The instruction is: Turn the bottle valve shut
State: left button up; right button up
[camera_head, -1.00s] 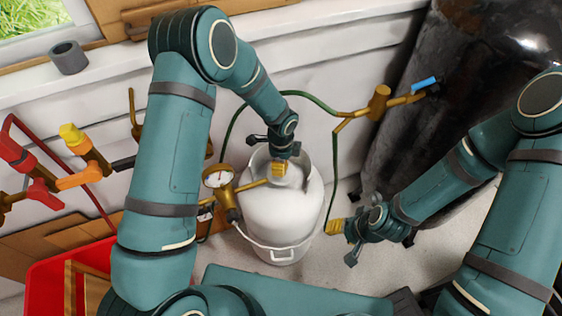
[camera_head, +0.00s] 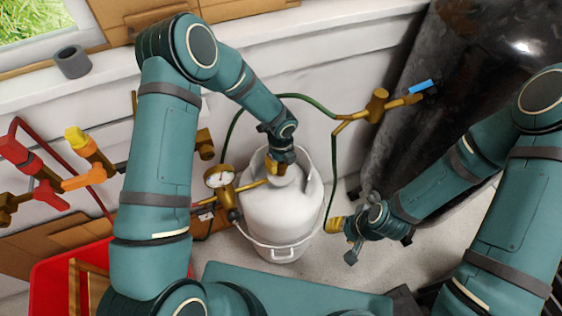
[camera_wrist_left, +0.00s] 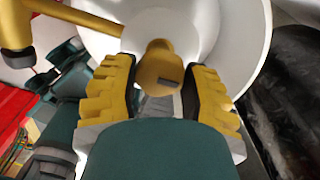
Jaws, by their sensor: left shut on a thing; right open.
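The white gas bottle (camera_head: 285,222) stands upright on the floor at the middle of the head view, with a white collar around its top. Its brass valve knob (camera_wrist_left: 158,68) sits inside the collar (camera_wrist_left: 250,40) and shows in the left wrist view with a dark mark on it. My left gripper (camera_head: 275,168) points down into the collar and is shut on the valve knob, its yellow fingers on either side of it. In the head view the gripper hides most of the knob. My right gripper (camera_head: 334,224) is open and empty, just right of the bottle.
A brass regulator with a round gauge (camera_head: 219,177) is at the bottle's left. A green hose (camera_head: 332,160) runs behind the bottle to a brass wall valve (camera_head: 377,103). A dark tank (camera_head: 400,140) stands right.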

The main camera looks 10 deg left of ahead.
aim_at(281, 164)
pick_arm(q)
jog(key=shift+d, duration=0.1)
dwell(0.4)
jog(key=o, duration=1.2)
notch_tip(281, 164, up, 12)
jog(key=shift+s, duration=0.1)
